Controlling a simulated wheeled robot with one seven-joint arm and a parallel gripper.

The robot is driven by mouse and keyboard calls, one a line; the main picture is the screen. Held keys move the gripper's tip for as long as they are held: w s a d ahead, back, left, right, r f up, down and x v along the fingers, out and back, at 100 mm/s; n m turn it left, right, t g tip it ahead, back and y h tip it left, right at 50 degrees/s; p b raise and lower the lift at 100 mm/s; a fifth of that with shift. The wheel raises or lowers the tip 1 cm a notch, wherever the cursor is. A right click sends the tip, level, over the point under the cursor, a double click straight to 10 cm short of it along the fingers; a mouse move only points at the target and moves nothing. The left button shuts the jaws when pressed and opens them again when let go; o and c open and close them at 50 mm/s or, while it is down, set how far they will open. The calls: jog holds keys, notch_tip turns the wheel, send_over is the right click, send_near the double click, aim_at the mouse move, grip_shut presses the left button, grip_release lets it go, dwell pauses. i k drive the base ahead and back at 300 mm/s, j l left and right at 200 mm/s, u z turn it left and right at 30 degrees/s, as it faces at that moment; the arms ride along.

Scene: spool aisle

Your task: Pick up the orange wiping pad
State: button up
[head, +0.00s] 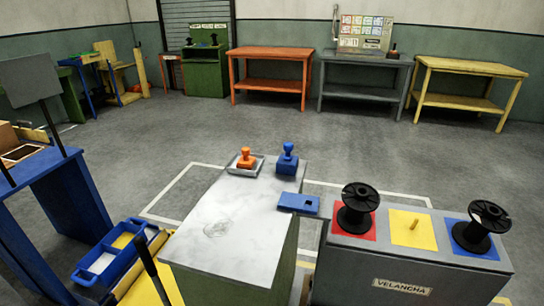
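The orange wiping pad (246,158) has a knobbed handle on top. It sits upright in a shallow grey tray (235,170) at the far left corner of a pale-topped cabinet (225,247). A similar blue pad (287,162) stands just right of the tray on the same top. My gripper is not in view.
A blue bracket (299,203) juts from the cabinet's right side. A grey stand (408,262) marked VELANCHA holds two black spools (357,206) (481,226). Open floor (290,125) stretches toward the back benches.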

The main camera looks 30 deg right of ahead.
aim_at(246, 162)
jog(key=i+j+z, duration=0.15)
jog(key=z, duration=0.25)
jog(key=i+j+z, duration=0.1)
jog(key=j+z, duration=0.35)
jog(key=i+j+z, duration=0.2)
jog(key=j, duration=0.5)
jog(key=j+z, duration=0.2)
jog(key=j, duration=0.55)
jog(key=i+j+z, duration=0.15)
jog(key=j, duration=2.65)
jog(key=i+z, duration=0.05)
jog(key=i, duration=0.05)
